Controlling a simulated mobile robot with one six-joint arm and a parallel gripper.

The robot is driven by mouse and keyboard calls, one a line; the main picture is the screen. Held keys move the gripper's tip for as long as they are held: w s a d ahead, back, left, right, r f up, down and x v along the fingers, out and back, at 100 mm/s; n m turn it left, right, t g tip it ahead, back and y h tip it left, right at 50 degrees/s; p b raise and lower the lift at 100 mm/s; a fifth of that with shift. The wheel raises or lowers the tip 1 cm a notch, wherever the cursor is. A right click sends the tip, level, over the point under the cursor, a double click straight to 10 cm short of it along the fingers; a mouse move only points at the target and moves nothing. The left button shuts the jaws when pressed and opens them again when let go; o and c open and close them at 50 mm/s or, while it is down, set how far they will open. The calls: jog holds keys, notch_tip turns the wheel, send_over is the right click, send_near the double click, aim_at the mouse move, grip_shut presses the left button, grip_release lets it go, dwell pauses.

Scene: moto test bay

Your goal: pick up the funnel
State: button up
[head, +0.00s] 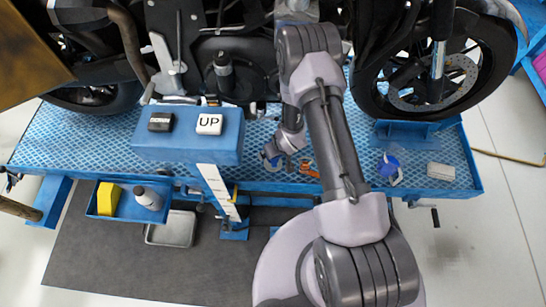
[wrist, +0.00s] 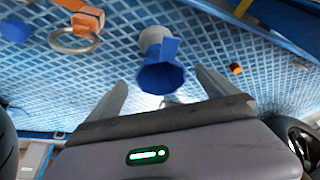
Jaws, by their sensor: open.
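The blue funnel (wrist: 160,76) is in the upper middle of the wrist view, with a white part behind it. It lies beyond and between the spread fingers of my gripper (wrist: 161,84), and I see no contact. My gripper is open and empty. In the head view my gripper (head: 284,148) is low over the blue lift platform (head: 345,150). A blue patch beside the fingers there appears to be the funnel (head: 269,161), small and partly hidden.
An orange strap piece with a metal ring (wrist: 75,40) lies near the funnel. A small orange-brown item (wrist: 236,68) is on the other side. A blue-and-white item (head: 389,169) and a pale block (head: 441,172) lie farther right. The motorcycle wheel (head: 425,75) stands behind.

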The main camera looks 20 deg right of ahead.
jog(key=b+x, duration=0.2)
jog(key=x, duration=0.4)
jog(key=shift+w+f, duration=0.25)
jog(key=shift+w, duration=0.05)
jog(key=c, duration=1.5)
jog(key=shift+o, duration=0.2)
jog(key=shift+r, duration=0.6)
notch_tip(320, 180, up, 3)
jog(key=shift+f+p, duration=0.15)
jog(key=shift+p, duration=0.55)
jog(key=s+r+p, duration=0.1)
jog(key=s+p, duration=0.2)
jog(key=s, duration=1.2)
jog(key=r+p, duration=0.2)
jog(key=r, duration=0.1)
jog(key=s+a+r+p, duration=0.1)
jog(key=r, duration=0.1)
jog(key=shift+r+p, duration=0.1)
jog(key=shift+p, duration=0.2)
